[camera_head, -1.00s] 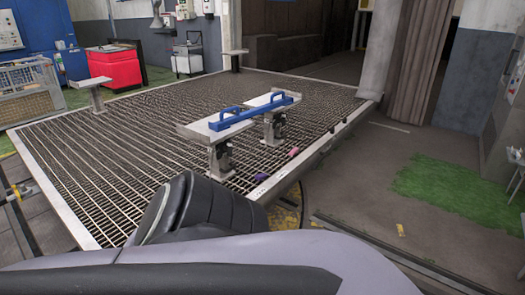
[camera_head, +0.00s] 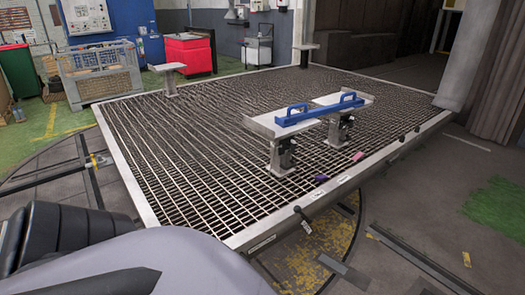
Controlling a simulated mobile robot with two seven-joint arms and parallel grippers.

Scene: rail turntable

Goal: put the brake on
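The turntable is a large square grated platform with a pale metal rim (camera_head: 135,197), filling the middle of the head view. A small black lever-like part (camera_head: 303,214) sits on its near right rim, with a pale label below it. A dark bar with a yellow fitting (camera_head: 97,161) stands by the left rim. I cannot tell which part, if any, is the brake. Part of my own arm, grey and black, covers the lower left. Neither gripper is in view.
Two pedestals on the platform carry pale plates (camera_head: 262,124) with a blue bar (camera_head: 322,110) across them. Purple and pink items lie near the right rim. A mesh crate (camera_head: 105,72) and red cabinet (camera_head: 188,55) stand behind. Floor at the right is mostly clear.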

